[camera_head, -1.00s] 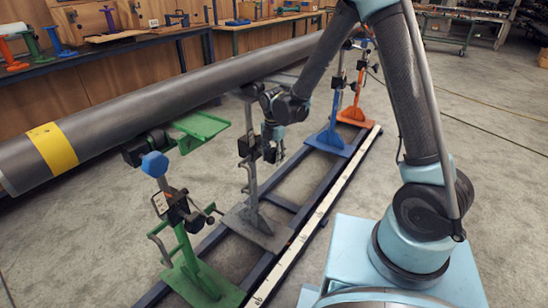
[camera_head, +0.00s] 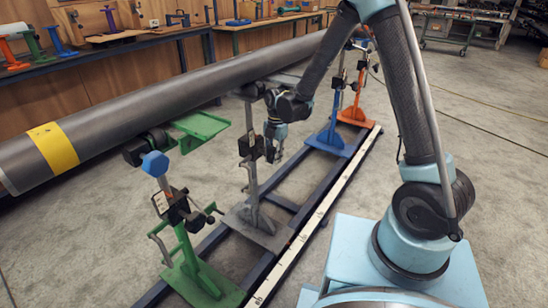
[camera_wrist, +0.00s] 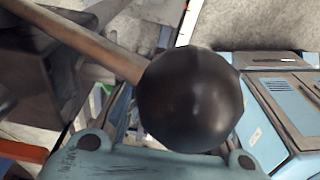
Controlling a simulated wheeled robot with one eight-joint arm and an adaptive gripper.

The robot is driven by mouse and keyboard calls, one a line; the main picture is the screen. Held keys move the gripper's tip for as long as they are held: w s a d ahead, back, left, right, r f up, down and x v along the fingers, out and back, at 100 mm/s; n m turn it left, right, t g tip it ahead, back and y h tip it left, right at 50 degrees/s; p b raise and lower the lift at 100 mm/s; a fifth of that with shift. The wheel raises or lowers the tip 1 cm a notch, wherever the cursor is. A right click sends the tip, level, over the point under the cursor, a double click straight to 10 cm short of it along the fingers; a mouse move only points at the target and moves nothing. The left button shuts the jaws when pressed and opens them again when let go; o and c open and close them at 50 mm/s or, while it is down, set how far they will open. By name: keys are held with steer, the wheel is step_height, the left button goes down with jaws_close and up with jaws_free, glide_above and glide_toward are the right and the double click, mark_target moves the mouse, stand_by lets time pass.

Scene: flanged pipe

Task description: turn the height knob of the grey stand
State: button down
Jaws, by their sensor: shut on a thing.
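The grey stand (camera_head: 258,228) stands on the dark floor rail, in the middle of the head view, with its upright post under the pipe. My gripper (camera_head: 275,153) points down just right of this post, beside the stand's dark clamp block (camera_head: 251,147). In the wrist view a black ball knob (camera_wrist: 190,95) on a brownish rod (camera_wrist: 90,42) fills the middle, directly against the pale blue edge of my gripper (camera_wrist: 165,158). My gripper is shut on the knob. The exact finger contact is hidden behind the ball.
The long grey pipe (camera_head: 110,112) with a yellow band runs above the stands. A green stand (camera_head: 190,262) is at the near left, blue (camera_head: 328,140) and orange (camera_head: 355,113) stands behind. Benches line the wall. Bare floor lies left of the rail.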

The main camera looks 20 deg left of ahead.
steer(key=c, duration=1.4)
jaws_free()
steer(key=shift+o, duration=0.2)
